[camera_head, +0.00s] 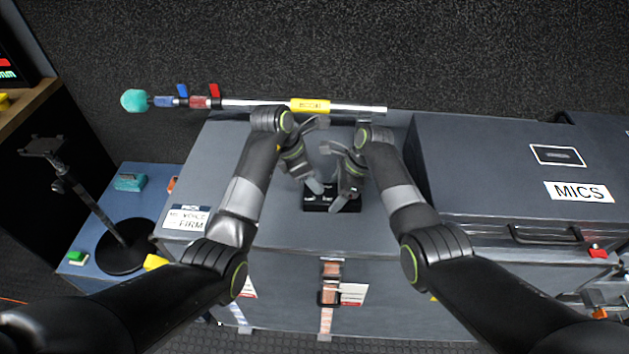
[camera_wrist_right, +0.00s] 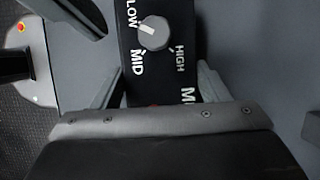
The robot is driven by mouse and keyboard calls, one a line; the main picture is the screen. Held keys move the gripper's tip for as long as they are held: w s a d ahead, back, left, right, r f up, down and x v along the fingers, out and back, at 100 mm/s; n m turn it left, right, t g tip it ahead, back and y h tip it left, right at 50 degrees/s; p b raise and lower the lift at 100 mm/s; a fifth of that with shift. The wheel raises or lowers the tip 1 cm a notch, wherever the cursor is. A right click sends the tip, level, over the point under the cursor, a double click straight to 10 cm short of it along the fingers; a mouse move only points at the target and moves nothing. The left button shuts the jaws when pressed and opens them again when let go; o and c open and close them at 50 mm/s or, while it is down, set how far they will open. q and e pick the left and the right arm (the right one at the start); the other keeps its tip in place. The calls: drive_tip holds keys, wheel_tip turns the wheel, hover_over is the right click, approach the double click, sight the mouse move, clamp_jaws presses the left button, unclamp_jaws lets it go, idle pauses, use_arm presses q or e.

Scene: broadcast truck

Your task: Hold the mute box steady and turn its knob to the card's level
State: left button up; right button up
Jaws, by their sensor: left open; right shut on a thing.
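The black mute box (camera_head: 331,207) sits on the top of a grey case, near its front edge. In the right wrist view the mute box (camera_wrist_right: 130,42) shows a round grey knob (camera_wrist_right: 154,33) with LOW, MID and HIGH around it. The knob's white mark points to the picture's left, on the LOW side; its exact setting is hard to tell. My right gripper (camera_head: 345,190) is shut on the box, a finger on each side. My left gripper (camera_head: 318,157) is open just left of and above the box. A white card (camera_head: 187,218) at the case's left shows VOICE and FIRM.
A microphone pole (camera_head: 250,103) with a teal tip lies along the back of the case. A taller case (camera_head: 480,165) marked MICS stands at the right. A black stand (camera_head: 122,252) is on a blue surface at the left. The case top left of my arms is mostly clear.

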use_arm(q)
drive_tip(key=v, duration=0.8)
drive_tip(key=shift+r, duration=0.25)
drive_tip(key=shift+a, duration=0.1)
drive_tip(key=n+t+h, duration=0.1)
drive_tip(key=t+h, duration=0.2)
drive_tip(key=h, duration=0.1)
approach(314, 195)
wheel_tip(314, 195, up, 2)
drive_tip(key=d, duration=0.1)
drive_tip(key=s+a+f+n+t+h, duration=0.1)
drive_tip(key=s+a+n+t+h, duration=0.1)
drive_tip(key=s+a+n+t, duration=0.15)
drive_tip(key=shift+t, duration=0.55)
drive_tip(key=x, duration=1.2)
drive_tip(key=shift+s+d+f, duration=0.15)
drive_tip(key=shift+s+d, duration=0.1)
drive_tip(key=shift+d, duration=0.1)
drive_tip(key=shift+c, duration=0.3)
